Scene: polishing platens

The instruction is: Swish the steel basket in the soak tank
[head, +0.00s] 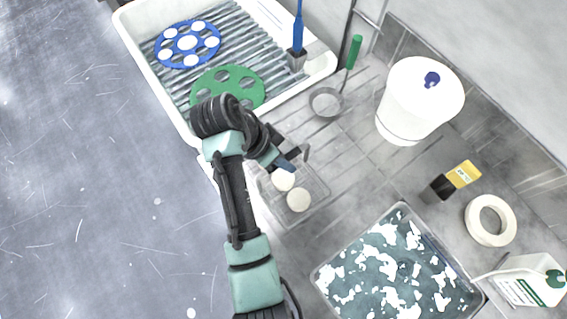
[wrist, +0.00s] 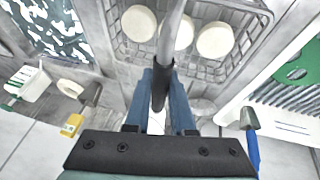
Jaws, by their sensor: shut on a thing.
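The steel basket (head: 318,200) is a wire basket holding white discs. Two discs show in the head view and three in the wrist view, where the basket (wrist: 262,20) is at the top. My gripper (head: 290,163) is at the basket's upper side in the head view. In the wrist view, my gripper's blue fingers (wrist: 161,85) are closed around the basket's upright handle (wrist: 172,35). The soak tank (head: 398,207), with foam-flecked grey-blue liquid, is to the lower right, apart from the basket. I cannot tell whether the basket touches the grey surface below.
A white tray (head: 140,52) with blue and green holed discs is at the upper left. A strainer (head: 327,102), white bucket (head: 405,110), yellow-and-black bottle (head: 450,182), tape roll (head: 470,222) and white jug (head: 535,282) stand around. Bare grey surface lies between basket and tank.

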